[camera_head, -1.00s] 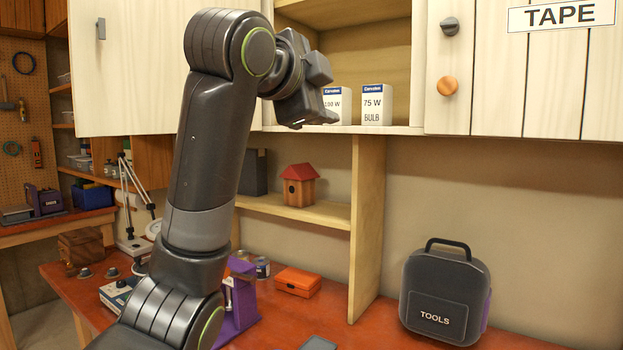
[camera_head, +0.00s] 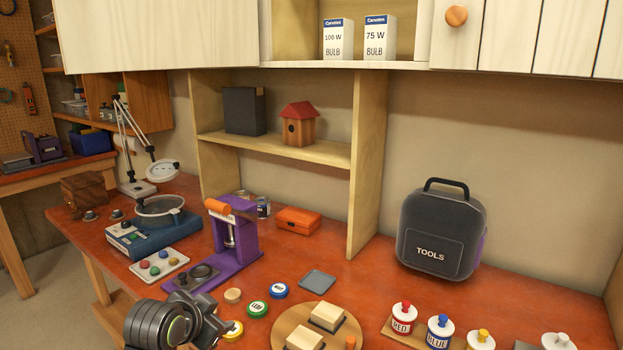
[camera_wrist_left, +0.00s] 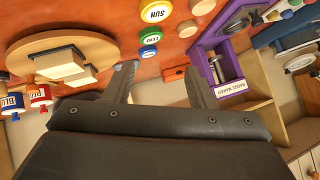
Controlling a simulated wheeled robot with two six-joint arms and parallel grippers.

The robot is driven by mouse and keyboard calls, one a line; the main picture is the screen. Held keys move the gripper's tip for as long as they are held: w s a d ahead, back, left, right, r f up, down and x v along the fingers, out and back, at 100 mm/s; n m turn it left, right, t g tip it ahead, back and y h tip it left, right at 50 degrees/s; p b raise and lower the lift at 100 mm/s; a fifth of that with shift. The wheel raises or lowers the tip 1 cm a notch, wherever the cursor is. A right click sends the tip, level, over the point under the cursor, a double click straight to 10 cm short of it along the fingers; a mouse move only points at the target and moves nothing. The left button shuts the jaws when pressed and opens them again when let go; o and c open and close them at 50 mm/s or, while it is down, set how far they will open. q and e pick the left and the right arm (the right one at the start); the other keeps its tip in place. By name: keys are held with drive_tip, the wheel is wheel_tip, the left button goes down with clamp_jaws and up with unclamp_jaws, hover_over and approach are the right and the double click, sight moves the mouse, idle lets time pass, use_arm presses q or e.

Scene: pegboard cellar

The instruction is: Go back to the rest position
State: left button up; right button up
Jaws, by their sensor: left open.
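My left gripper (camera_head: 210,325) is low at the bottom left of the head view, just above the front part of the red bench, beside a yellow disc (camera_head: 233,332). In the left wrist view its two dark fingers (camera_wrist_left: 160,68) are spread apart with nothing between them. Most of the arm behind it is cut off by the lower picture edge. My right gripper does not show in either view.
The bench holds a purple press (camera_head: 238,240), a blue device (camera_head: 150,238), a round wooden board (camera_head: 283,325), labelled pots (camera_head: 402,320) and a TOOLS case (camera_head: 440,235). Two bulb boxes (camera_head: 338,40) stand in the open cupboard. A birdhouse (camera_head: 299,125) sits on the shelf below.

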use_arm(q)
drive_tip(key=s+a+f+n+g+y, duration=0.1)
drive_tip(key=s+a+f+n+g, duration=0.15)
drive_tip(key=s+f, duration=0.5)
drive_tip(key=s+a+f+n+g+y, duration=0.15)
drive_tip(key=s+a+f, duration=0.25)
drive_tip(key=s+f, duration=0.4)
drive_tip(key=s+a+f+n+g+y, duration=0.1)
drive_tip(key=s+a+f+n, duration=0.1)
drive_tip(key=s, duration=0.8)
drive_tip(key=s+a+f+n+g, duration=0.1)
drive_tip(key=s+a+f+n, duration=0.15)
drive_tip(key=s, duration=0.85)
wheel_tip(320, 180, down, 23)
drive_tip(key=w+a+g, duration=0.1)
drive_tip(key=a, duration=0.1)
drive_tip(key=s+d+f+g, duration=0.1)
drive_tip(key=s+f, duration=1.4)
drive_tip(key=f, duration=0.2)
drive_tip(key=shift+s+d+g+h, duration=0.15)
drive_tip(key=shift+d+g+h, duration=0.15)
drive_tip(key=shift+d+h, duration=0.05)
